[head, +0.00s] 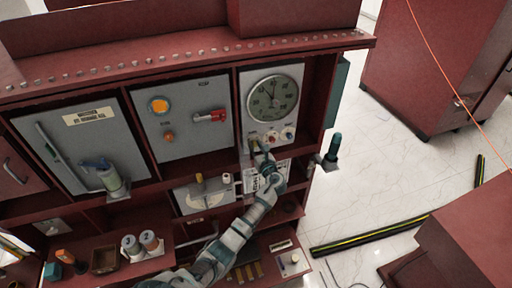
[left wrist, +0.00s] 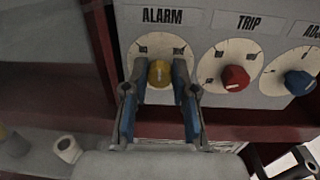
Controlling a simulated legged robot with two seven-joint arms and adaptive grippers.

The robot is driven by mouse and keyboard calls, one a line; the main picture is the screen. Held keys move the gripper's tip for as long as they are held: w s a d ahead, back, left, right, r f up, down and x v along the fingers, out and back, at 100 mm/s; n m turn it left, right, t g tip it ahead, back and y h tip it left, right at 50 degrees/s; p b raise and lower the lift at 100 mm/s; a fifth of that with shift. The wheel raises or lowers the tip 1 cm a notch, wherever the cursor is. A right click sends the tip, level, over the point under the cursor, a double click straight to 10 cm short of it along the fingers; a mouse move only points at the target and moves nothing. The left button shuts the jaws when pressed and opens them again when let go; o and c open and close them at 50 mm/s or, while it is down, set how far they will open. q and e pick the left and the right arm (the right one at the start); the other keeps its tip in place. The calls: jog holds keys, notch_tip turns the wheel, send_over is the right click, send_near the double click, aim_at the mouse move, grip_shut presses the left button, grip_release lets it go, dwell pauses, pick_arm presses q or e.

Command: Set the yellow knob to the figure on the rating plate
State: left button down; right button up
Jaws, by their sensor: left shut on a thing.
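The yellow knob (left wrist: 160,73) sits on a pale round dial under the ALARM label (left wrist: 162,15) in the left wrist view. My left gripper (left wrist: 160,80) has a finger on each side of it and is shut on it. A short pale line shows on the knob's face, pointing roughly up. In the head view my left gripper (head: 260,150) reaches the lower left of the gauge panel and hides the knob. A white plate with dark print (head: 251,180) is partly behind my arm; its figures are too small to read. My right gripper is not in view.
A red knob (left wrist: 236,78) under TRIP and a blue knob (left wrist: 299,82) sit close to the right. A round gauge (head: 272,99) is above. A shelf edge (head: 215,150) runs below the panels. Bottles and cups stand on lower shelves.

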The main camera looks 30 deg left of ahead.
pick_arm(q)
jog(key=shift+d, duration=0.1)
jog(key=n, duration=0.3)
jog(key=shift+f+b, duration=0.1)
jog(key=shift+b, duration=0.3)
jog(key=n+b, duration=0.1)
jog(key=n, duration=0.2)
jog(key=shift+f+n, duration=0.1)
jog(key=shift+n, duration=0.3)
jog(key=shift+n+h+b, duration=0.3)
jog(key=shift+n+b, duration=0.2)
jog(key=shift+n, duration=0.2)
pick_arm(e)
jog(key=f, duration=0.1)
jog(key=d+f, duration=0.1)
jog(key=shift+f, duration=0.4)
pick_arm(q)
jog(key=shift+n, duration=0.3)
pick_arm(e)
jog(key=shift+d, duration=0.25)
